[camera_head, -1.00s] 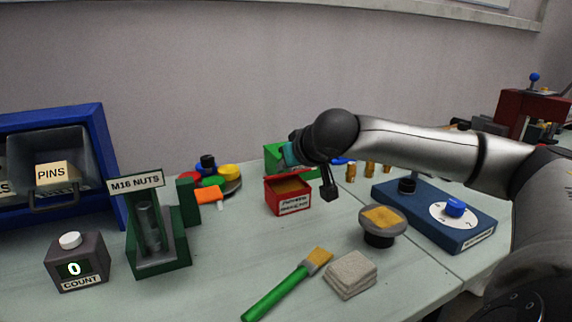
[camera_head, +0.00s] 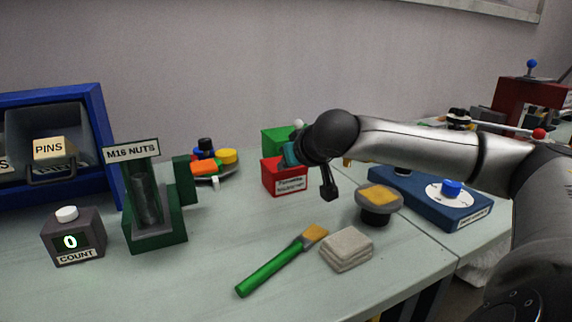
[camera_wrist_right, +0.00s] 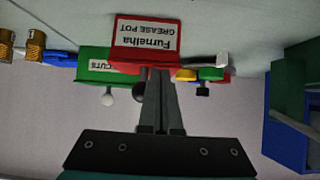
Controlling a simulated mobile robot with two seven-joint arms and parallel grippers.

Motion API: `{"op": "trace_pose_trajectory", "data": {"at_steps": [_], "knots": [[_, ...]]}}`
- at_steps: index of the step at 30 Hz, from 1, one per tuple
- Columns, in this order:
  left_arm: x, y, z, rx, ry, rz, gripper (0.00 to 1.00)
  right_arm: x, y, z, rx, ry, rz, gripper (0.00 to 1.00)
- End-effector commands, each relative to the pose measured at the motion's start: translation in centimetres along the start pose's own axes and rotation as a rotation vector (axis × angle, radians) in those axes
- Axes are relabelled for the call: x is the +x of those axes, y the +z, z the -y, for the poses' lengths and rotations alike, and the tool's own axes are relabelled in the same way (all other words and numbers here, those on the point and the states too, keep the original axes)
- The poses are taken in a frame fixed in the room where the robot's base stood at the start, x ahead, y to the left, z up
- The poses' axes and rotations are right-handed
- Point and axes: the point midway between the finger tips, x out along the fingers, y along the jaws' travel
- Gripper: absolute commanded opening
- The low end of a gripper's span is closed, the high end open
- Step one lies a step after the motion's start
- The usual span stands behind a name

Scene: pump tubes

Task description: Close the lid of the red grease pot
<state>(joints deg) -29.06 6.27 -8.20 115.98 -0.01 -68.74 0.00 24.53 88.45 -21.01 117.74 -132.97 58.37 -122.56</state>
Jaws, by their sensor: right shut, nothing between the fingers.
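The red grease pot (camera_head: 284,180) stands on the bench, its white label facing me. Its top looks red, with no yellow grease showing, so the lid appears down; my wrist hides part of it. In the right wrist view the pot (camera_wrist_right: 128,59) appears upside down, just beyond my fingertips. My right gripper (camera_wrist_right: 156,74) is shut and empty, its fingertips at the pot's top edge; I cannot tell whether they touch. My left gripper is not in view.
A green box (camera_head: 275,139) stands behind the pot. A round pad (camera_head: 379,197), folded cloth (camera_head: 346,251), green-handled brush (camera_head: 270,270) and blue dial box (camera_head: 425,208) lie in front and right.

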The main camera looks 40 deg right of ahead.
Motion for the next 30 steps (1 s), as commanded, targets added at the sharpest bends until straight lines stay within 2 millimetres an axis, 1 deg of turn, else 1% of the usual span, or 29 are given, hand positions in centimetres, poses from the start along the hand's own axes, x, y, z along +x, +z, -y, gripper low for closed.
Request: {"op": "trace_pose_trajectory", "data": {"at_steps": [10, 14, 20, 30], "knots": [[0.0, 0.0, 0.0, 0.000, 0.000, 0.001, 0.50, 0.1, 0.3, 0.1, 0.000, -0.001, 0.008, 0.00], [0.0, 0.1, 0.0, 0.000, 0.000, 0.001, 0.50, -0.2, 0.3, 0.0, -0.001, -0.001, 0.007, 0.00], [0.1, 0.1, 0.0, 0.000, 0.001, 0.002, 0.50, -1.8, 0.1, -0.1, -0.005, 0.003, 0.003, 0.00], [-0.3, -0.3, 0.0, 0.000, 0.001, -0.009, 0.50, -5.4, 0.1, -0.1, -0.004, 0.003, 0.002, 0.00]]}}
